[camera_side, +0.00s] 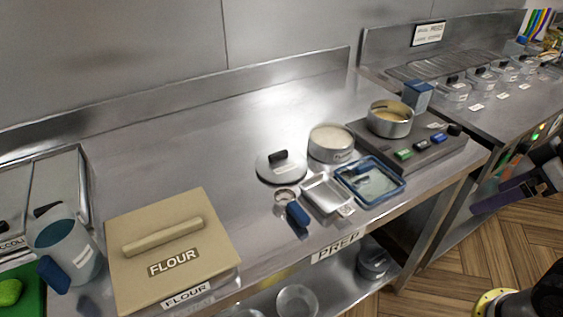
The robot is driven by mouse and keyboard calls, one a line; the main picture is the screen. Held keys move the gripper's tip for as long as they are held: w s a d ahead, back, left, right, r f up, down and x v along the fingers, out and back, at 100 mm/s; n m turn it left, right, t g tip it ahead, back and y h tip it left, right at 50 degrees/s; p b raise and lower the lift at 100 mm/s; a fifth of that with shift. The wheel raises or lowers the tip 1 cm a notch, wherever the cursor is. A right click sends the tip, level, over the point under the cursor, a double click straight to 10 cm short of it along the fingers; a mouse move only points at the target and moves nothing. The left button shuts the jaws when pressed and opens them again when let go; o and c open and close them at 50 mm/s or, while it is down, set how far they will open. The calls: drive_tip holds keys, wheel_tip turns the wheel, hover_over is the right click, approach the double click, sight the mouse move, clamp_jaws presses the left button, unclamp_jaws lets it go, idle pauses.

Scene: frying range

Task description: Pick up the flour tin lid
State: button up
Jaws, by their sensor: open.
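The flour tin lid (207,230) is a flat, square tan lid with a rounded bar handle (163,237) across its top and a FLOUR label. It lies level on the flour tin at the front left of the steel counter. A second FLOUR label shows below its front edge. Nothing covers the handle. My gripper (515,190) shows as a dark, partly cut-off shape at the right edge, open and empty. It is far from the lid and apart from the counter; its fingertips are hard to make out.
A grey jug (68,244) with a blue handle stands close left of the lid. A round lid (281,168), a round tin (331,145), a blue-rimmed tray (371,184) and a pot (390,119) stand to the right. The counter behind the flour lid is clear.

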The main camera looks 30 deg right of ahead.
idle(0.6)
drive_tip(key=w+a+r+m+t, duration=0.1)
drive_tip(key=w+r, duration=0.5)
drive_tip(key=w, duration=0.2)
drive_tip(key=w+a+r+m, duration=0.1)
drive_tip(key=w+r, duration=0.5)
drive_tip(key=w, duration=0.3)
drive_tip(key=n+g, duration=0.2)
hover_over(279, 154)
drive_tip(key=s, duration=0.3)
wheel_tip(279, 154, down, 20)
drive_tip(key=shift+a+f, duration=0.1)
drive_tip(key=shift+f, duration=0.15)
drive_tip(key=shift+d+x, duration=0.2)
drive_tip(key=shift+x, duration=3.1)
